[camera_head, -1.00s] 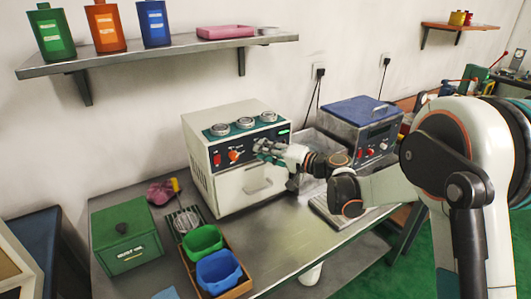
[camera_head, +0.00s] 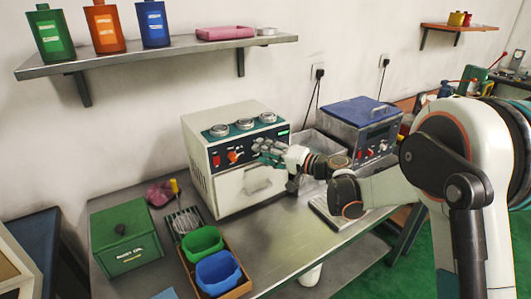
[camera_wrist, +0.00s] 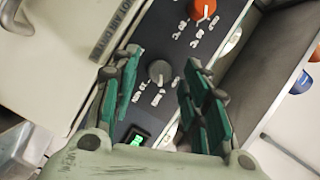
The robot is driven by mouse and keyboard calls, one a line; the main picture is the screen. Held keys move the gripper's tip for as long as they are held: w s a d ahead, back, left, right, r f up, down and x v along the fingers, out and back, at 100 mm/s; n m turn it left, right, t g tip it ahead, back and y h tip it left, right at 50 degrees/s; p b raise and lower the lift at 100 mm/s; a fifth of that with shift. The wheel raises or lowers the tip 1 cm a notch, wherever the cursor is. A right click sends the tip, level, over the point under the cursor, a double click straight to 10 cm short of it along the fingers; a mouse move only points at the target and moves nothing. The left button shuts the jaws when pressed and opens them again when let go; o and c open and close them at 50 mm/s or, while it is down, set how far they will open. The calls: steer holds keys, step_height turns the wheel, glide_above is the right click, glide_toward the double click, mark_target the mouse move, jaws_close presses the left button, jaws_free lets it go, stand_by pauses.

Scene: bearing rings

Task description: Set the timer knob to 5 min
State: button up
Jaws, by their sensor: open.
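The white box-shaped machine (camera_head: 238,183) on the bench has a dark control panel. An orange knob (camera_head: 234,156) and a red switch (camera_head: 216,159) show at the panel's left. My gripper (camera_head: 260,152) is in front of the panel's right part. In the wrist view its green-padded fingers (camera_wrist: 160,92) are open. A grey round knob (camera_wrist: 159,71) with pale markings around it shows between them, with gaps on both sides. The orange knob (camera_wrist: 202,9) is at the top edge. The markings are too blurred to read, so the grey knob's setting cannot be told.
A green-lit rectangle (camera_wrist: 136,137) is on the panel near the gripper. A blue-topped device (camera_head: 362,125) stands right of the machine. A green box (camera_head: 125,240) and green and blue bins (camera_head: 203,240) stand at the left front.

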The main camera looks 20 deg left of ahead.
steer(key=v, duration=1.2)
steer(key=s+d+t+h, duration=0.2)
steer(key=s+d+h, duration=1.4)
steer(key=s+d, duration=1.5)
steer(key=shift+s+d+r, duration=0.25)
steer(key=shift+r, duration=0.1)
